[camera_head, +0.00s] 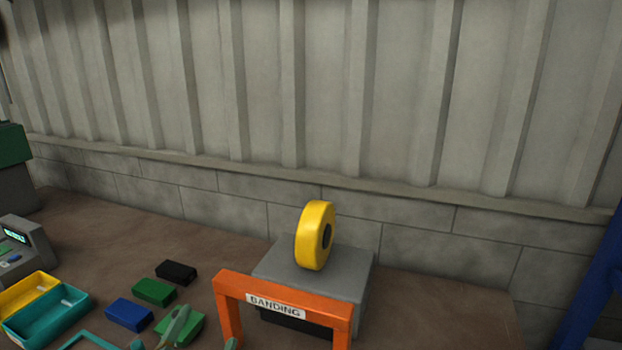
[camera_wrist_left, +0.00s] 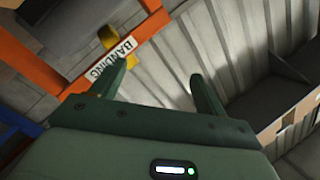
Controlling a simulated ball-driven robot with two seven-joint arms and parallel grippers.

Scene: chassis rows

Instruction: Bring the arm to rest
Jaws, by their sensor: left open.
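My left gripper (camera_head: 208,326) shows only as green fingertips at the bottom edge of the head view, in front of a green block (camera_head: 196,334) and left of the orange frame. In the left wrist view my left gripper (camera_wrist_left: 158,74) has its two green fingers spread apart with nothing between them. The orange frame with the "BANDING" label (camera_head: 283,291) also appears beyond the fingers in the left wrist view (camera_wrist_left: 57,82). My right gripper is in neither view.
A yellow roll (camera_head: 313,236) stands on a grey block (camera_head: 351,267) behind the orange frame. Black (camera_head: 176,272), green (camera_head: 153,291) and blue (camera_head: 129,314) blocks lie left of it. Yellow (camera_head: 27,290) and teal (camera_head: 47,318) trays sit farther left. A wall closes the back.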

